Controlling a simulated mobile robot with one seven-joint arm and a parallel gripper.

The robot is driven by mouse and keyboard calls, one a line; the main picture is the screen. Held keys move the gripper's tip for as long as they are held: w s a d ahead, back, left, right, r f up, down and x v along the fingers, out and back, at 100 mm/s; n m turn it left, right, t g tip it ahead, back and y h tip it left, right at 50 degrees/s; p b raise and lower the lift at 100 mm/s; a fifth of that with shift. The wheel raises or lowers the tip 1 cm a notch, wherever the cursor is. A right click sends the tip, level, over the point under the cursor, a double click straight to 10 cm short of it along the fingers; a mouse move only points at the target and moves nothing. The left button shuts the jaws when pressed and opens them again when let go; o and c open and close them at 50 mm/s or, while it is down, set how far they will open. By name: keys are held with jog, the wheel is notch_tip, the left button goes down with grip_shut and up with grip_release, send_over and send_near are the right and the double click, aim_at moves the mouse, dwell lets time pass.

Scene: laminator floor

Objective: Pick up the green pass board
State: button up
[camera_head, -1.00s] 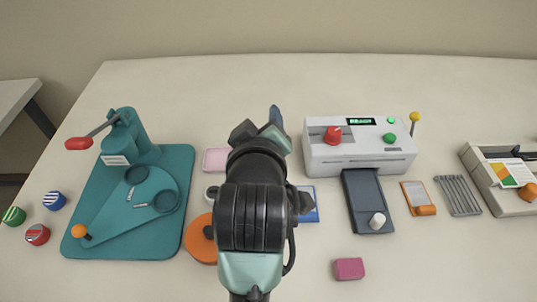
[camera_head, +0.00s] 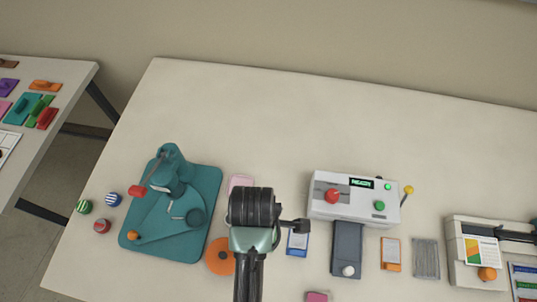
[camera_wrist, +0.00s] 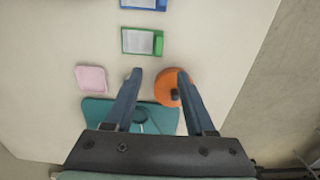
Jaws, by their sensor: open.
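A board with a green frame and a pale grey face, apparently the green pass board (camera_wrist: 142,41), lies flat on the table in the wrist view. The left finger points toward the green board, and the right finger overlaps an orange disc. In the head view my wrist hides the fingers.
The teal press (camera_head: 178,190) stands left of my arm, the orange disc (camera_head: 219,257) beside it. The pink pad (camera_head: 240,182) lies behind. The blue board (camera_head: 297,243), white laminator (camera_head: 353,203) and orange board (camera_head: 390,253) are to the right. A side table (camera_head: 50,140) holds coloured pieces. The table's back is clear.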

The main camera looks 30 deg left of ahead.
notch_tip(320, 180, down, 7)
jog(key=shift+s+r, duration=0.1)
jog(key=shift+w+a+f+p, duration=0.1)
jog(key=shift+f+p, duration=0.2)
jog(key=shift+f, duration=1.15)
jog(key=shift+w+a+f+p, duration=0.1)
jog(key=shift+f+p, duration=0.15)
jog(key=shift+f, duration=1.2)
grip_shut()
